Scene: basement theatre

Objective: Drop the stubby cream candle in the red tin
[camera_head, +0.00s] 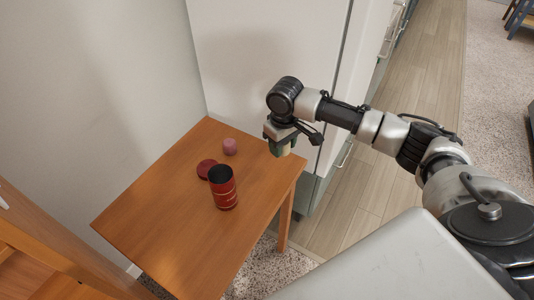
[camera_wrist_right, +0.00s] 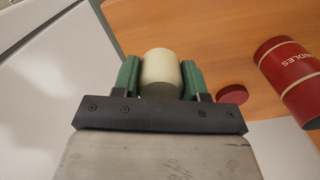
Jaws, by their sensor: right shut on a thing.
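The stubby cream candle (camera_wrist_right: 160,75) is held between the green fingers of my right gripper (camera_wrist_right: 160,80) in the right wrist view. In the head view my right gripper (camera_head: 283,148) points down over the table's right corner, and the candle is mostly hidden by the fingers. The red tin (camera_head: 223,190) stands upright and open on the table, to the left of and nearer than my right gripper. It also shows in the right wrist view (camera_wrist_right: 291,76), with "NDLES" readable on it. My left gripper is not in view.
A round red lid (camera_head: 205,168) lies on the wooden table (camera_head: 165,225) beside the tin. A small pinkish candle (camera_head: 230,146) stands behind the tin. A white cabinet (camera_head: 265,60) and wall border the table's back. The table's front left is clear.

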